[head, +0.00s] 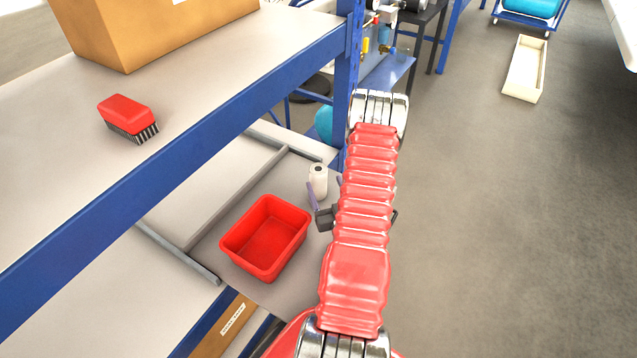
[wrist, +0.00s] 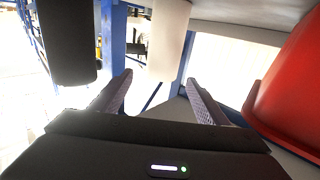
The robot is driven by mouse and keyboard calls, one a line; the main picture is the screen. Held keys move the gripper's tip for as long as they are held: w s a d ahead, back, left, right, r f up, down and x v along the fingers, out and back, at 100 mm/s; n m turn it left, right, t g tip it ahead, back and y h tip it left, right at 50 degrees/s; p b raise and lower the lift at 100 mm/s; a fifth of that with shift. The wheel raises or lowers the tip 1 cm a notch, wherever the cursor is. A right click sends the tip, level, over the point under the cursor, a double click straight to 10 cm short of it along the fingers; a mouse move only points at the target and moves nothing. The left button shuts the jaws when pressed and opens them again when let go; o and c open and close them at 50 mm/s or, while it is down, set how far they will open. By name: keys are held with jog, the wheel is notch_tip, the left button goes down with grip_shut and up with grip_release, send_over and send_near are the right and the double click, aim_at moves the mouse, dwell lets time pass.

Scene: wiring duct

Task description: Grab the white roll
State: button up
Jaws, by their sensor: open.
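The white roll (head: 318,181) stands upright on the lower shelf, just right of the red bin. In the wrist view the white roll (wrist: 168,40) shows at the top, ahead of the gap between my fingers, cut off by the frame edge. My gripper (head: 326,190) is open beside the roll in the head view, partly hidden behind my red arm. In the wrist view my gripper (wrist: 157,79) has both purplish fingers spread apart, with nothing between them. I cannot tell how far the fingertips are from the roll.
The red bin (head: 235,245) sits left of my gripper; it also shows in the wrist view (wrist: 293,85). A dark cylinder (wrist: 66,40) is left of the roll. A blue shelf post (head: 346,75) rises behind. A red brush (head: 127,115) and cardboard box (head: 125,45) lie on the upper shelf.

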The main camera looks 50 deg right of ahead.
aim_at(317, 169)
jog(key=shift+x, duration=3.05)
jog(key=shift+x, duration=2.6)
jog(key=shift+w+a+r, duration=0.15)
jog(key=shift+c, duration=0.2)
jog(key=c, duration=1.4)
